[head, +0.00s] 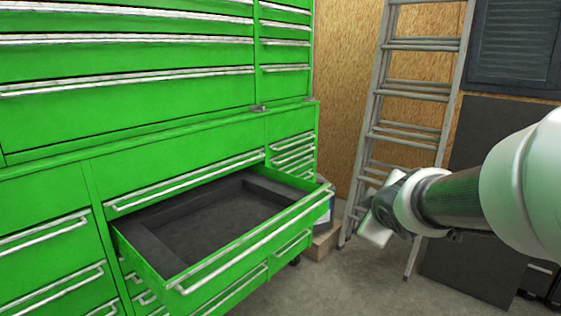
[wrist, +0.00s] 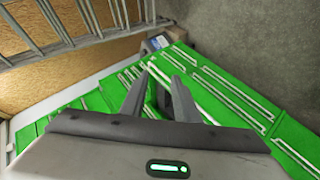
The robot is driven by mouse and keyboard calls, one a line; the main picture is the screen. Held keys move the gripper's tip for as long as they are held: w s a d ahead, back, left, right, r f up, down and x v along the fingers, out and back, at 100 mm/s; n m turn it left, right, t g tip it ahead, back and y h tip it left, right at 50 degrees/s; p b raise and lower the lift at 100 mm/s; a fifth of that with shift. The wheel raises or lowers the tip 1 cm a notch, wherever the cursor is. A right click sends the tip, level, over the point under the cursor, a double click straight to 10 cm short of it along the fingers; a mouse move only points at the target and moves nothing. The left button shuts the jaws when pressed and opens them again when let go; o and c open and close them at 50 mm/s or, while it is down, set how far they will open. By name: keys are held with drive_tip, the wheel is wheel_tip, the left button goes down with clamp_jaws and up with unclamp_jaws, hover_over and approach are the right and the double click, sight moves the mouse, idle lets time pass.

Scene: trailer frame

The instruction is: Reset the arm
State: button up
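My arm reaches in from the right in the head view, with my gripper (head: 378,212) to the right of the open drawer (head: 237,252) and apart from it. In the wrist view my gripper (wrist: 161,76) shows two dark fingers with a gap between them. Nothing is held; green cabinet fronts show through the gap. The fingertips are hard to make out in the head view. The drawer is pulled out of the green tool cabinet (head: 190,150), and its dark inside looks empty.
A metal ladder (head: 410,85) leans on the wooden wall behind my gripper. A cardboard box (head: 323,243) stands on the floor beside the cabinet. Dark panels (head: 480,200) stand at the right. Grey floor (head: 365,285) is clear in front.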

drive_tip(key=s+a+f+m+g+y, duration=0.1)
drive_tip(key=s+a+f+m+g, duration=0.3)
drive_tip(key=s, duration=0.7)
drive_tip(key=s+a+r+m+g+y, duration=0.1)
drive_tip(key=s+m, duration=0.5)
drive_tip(key=s, duration=0.5)
wheel_tip(320, 180, up, 22)
drive_tip(key=p, duration=2.2)
drive_tip(key=shift+s+a+m+g, duration=0.3)
drive_tip(key=shift+s+m, duration=0.05)
drive_tip(key=shift+m, duration=0.05)
